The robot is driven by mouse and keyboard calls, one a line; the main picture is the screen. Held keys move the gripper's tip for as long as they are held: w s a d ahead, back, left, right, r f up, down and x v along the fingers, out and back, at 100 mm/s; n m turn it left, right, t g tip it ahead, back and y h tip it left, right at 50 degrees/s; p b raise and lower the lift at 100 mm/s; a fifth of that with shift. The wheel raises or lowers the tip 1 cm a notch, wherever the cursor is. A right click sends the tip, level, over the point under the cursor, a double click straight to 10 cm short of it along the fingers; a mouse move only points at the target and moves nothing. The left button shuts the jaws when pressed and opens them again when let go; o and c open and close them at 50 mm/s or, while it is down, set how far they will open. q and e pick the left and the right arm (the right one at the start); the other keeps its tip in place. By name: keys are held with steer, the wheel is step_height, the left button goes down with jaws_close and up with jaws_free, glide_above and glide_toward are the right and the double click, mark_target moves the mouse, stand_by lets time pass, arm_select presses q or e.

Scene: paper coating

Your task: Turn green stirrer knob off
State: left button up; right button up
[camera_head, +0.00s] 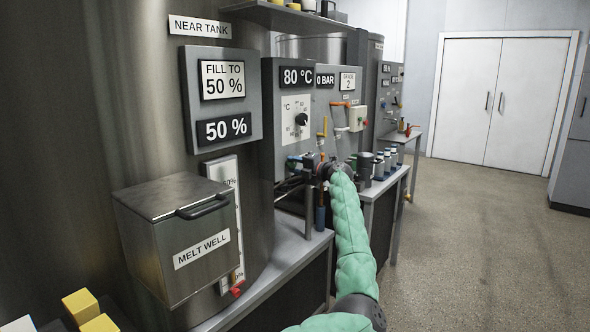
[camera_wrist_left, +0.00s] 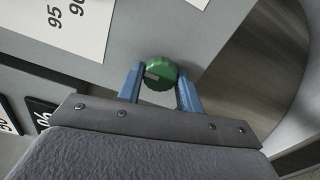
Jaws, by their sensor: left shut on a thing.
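The green stirrer knob (camera_wrist_left: 160,74) is round with a ribbed edge and a small pale mark on its face. It sits on a grey panel (camera_wrist_left: 190,42) in the left wrist view. My left gripper (camera_wrist_left: 160,82) has its two blue fingers on either side of the knob and is shut on it. In the head view my left gripper (camera_head: 295,162) is at the lower part of the panel under the 80 °C sign, and I cannot make out the knob clearly there. My right gripper is not in view.
A white temperature dial (camera_head: 296,119) with a black knob is above my gripper. The grey melt well box (camera_head: 175,235) stands at the left. Dark jars (camera_head: 365,168) and small bottles stand on the bench to the right. The floor at right is clear.

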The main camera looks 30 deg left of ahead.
arm_select(q)
steer(key=shift+f, duration=0.15)
steer(key=o, duration=1)
steer(key=d, duration=0.7)
steer(key=shift+s+d+b, duration=0.3)
steer(key=shift+d+b, duration=0.05)
steer(key=shift+d, duration=0.05)
